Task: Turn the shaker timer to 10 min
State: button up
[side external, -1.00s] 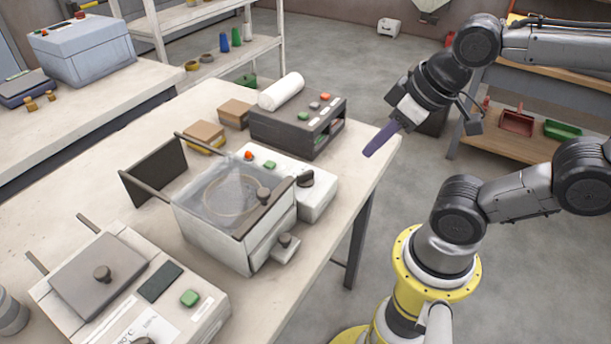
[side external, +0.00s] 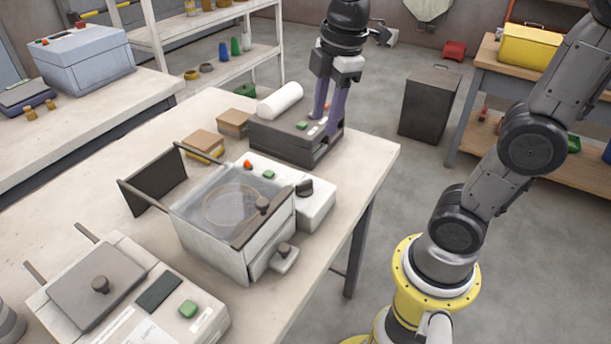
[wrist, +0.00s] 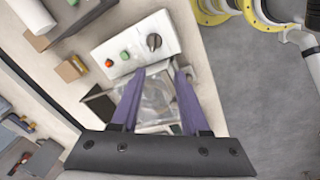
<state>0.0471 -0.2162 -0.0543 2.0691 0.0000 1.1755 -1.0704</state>
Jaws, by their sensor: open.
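The shaker (side external: 235,225) is a pale box with a clear lid, standing near the table's edge. Its white control panel (side external: 262,181) has a red button, a green button and a black knob (side external: 304,188), which looks like the timer. In the wrist view the knob (wrist: 154,41) shows clear of the fingers, above their tips. My gripper (side external: 328,118) is open and empty, with long purple fingers pointing down; it is apart from the knob. In the wrist view my gripper (wrist: 159,73) has the clear lid (wrist: 157,95) between its fingers. I cannot read the dial marks.
A dark box (side external: 272,143) with a white roll (side external: 279,101) stands behind the shaker; my fingers overlap it in the side view. Another machine (side external: 135,295) with a grey lid stands at the front left. The table (side external: 372,155) is clear to the right.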

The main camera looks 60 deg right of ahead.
jog(key=g, duration=0.2)
send_over(306, 181)
notch_tip(306, 181, down, 3)
notch_tip(306, 181, down, 15)
jog(key=shift+r, duration=0.1)
grip_shut()
dwell(0.3)
